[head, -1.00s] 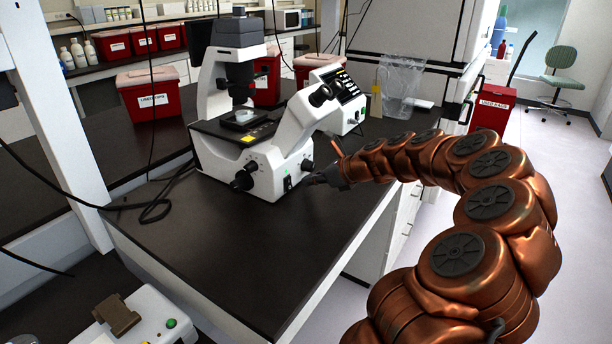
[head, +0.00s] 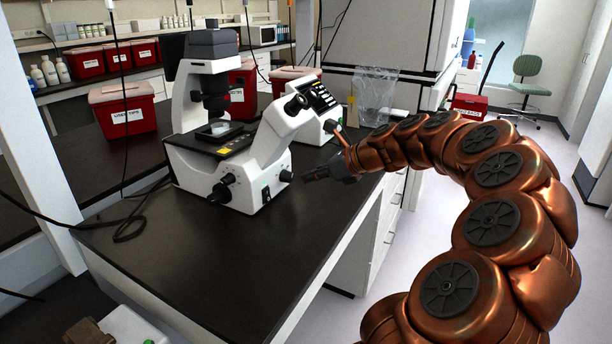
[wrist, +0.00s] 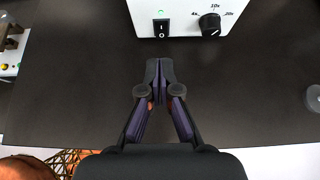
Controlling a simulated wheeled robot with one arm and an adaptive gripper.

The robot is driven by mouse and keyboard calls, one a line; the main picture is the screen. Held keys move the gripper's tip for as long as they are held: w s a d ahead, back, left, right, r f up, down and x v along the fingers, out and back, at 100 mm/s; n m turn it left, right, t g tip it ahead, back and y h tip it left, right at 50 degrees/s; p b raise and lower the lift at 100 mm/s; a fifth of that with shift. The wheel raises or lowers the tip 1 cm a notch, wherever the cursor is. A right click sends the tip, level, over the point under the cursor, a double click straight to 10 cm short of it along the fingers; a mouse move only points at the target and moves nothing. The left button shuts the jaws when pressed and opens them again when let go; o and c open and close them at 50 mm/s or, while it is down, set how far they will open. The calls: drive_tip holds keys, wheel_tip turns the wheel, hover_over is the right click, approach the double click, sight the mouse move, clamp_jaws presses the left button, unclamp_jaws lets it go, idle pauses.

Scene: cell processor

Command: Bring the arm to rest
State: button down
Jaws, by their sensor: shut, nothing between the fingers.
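My gripper (head: 316,173) is at the end of my copper-coloured arm, above the right edge of the dark bench, just right of the microscope's base. In the wrist view my gripper (wrist: 159,66) has its fingertips together with nothing between them. It points toward the white microscope (head: 262,165), apart from it. The microscope's front panel (wrist: 184,12) shows a lit green light, a rocker switch and a black knob in the wrist view.
The black bench top (head: 215,255) in front of the microscope is clear. Red bins (head: 125,108) stand behind it to the left. A black cable (head: 130,225) lies on the bench's left. Open floor (head: 520,130) is at the right.

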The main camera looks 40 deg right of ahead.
drive_tip(key=s+a+f+n+g+y+p, duration=0.1)
drive_tip(key=s+a+n+g, duration=0.25)
drive_tip(key=a+n, duration=0.7)
drive_tip(key=s+a+n+g+p, duration=0.1)
drive_tip(key=s+a+n+g, duration=0.3)
drive_tip(key=a, duration=1.1)
drive_tip(key=s+a+f+n+g+h, duration=0.25)
drive_tip(key=s+a+n, duration=0.35)
drive_tip(key=s+n, duration=0.3)
drive_tip(key=s+d+f+n+g+h+p, duration=0.1)
drive_tip(key=s+f+n, duration=0.1)
drive_tip(key=s+n, duration=0.2)
drive_tip(key=s+d+f+n+g+h+p, duration=0.1)
drive_tip(key=s+n, duration=0.3)
drive_tip(key=s, duration=0.7)
drive_tip(key=shift+s+d+f+h, duration=0.35)
drive_tip(key=shift+f+h, duration=0.1)
drive_tip(key=shift+f, duration=0.25)
drive_tip(key=shift+d, duration=0.1)
